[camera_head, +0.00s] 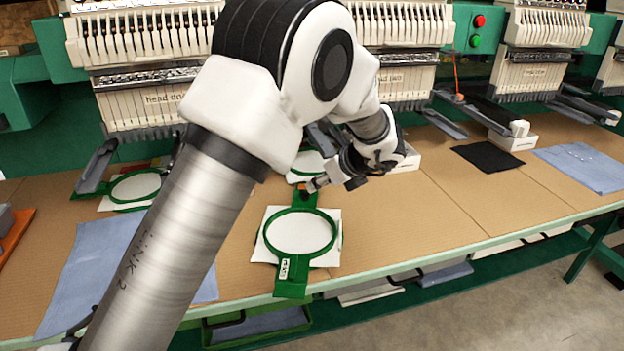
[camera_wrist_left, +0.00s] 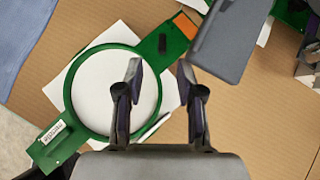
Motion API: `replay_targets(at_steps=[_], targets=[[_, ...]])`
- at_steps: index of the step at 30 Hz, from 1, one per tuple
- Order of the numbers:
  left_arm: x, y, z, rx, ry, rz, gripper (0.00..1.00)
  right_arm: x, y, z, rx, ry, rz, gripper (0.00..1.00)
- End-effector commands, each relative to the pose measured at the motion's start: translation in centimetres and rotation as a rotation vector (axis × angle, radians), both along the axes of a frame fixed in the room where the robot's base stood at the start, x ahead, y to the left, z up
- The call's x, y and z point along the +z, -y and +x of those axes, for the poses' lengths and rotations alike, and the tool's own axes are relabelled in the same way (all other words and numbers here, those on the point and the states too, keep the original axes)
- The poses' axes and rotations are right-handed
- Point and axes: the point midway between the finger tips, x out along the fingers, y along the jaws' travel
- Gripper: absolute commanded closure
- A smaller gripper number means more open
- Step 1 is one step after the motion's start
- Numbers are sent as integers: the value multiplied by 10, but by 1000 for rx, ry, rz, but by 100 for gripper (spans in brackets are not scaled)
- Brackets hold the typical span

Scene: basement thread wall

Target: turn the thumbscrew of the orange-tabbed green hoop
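The green hoop (camera_head: 334,232) lies on white fabric on the brown table, below my left gripper in the head view. It also shows in the left wrist view (camera_wrist_left: 70,95), with a label at one end and an orange tab (camera_wrist_left: 185,25) at the other. Its black thumbscrew (camera_wrist_left: 162,43) stands on the green neck between ring and tab. My left gripper (camera_head: 314,185) is over the neck in the head view. In the left wrist view its two fingers (camera_wrist_left: 160,68) are apart with nothing between them, and the thumbscrew lies just beyond the tips. My right gripper is not in view.
Another green hoop (camera_head: 136,187) lies at the left. A grey machine arm (camera_wrist_left: 232,40) is close to the orange tab in the wrist view. Embroidery heads (camera_head: 400,80) line the back. Blue cloth (camera_head: 85,270) lies at the left.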

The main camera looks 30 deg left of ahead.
Motion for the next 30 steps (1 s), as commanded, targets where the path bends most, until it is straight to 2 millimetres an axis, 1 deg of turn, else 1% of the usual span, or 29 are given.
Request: replay_targets(at_steps=[1,6,10,13,20,21,23,24,30], targets=[[-11,-4,1,-1,-5,1,62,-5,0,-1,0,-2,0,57],[-35,-27,7,1,-4,2,62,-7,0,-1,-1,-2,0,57],[-49,-41,11,1,-3,4,62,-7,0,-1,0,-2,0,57],[-54,-47,12,0,-1,6,62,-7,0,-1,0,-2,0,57],[-55,-48,13,-1,-1,6,62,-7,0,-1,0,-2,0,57],[-55,-48,13,-1,-1,6,77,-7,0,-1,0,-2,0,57],[-55,-48,13,-1,-1,6,98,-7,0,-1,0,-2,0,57],[-55,-48,13,-1,-1,6,100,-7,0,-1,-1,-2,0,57],[-55,-48,13,-1,-1,7,100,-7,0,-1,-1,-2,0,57]])
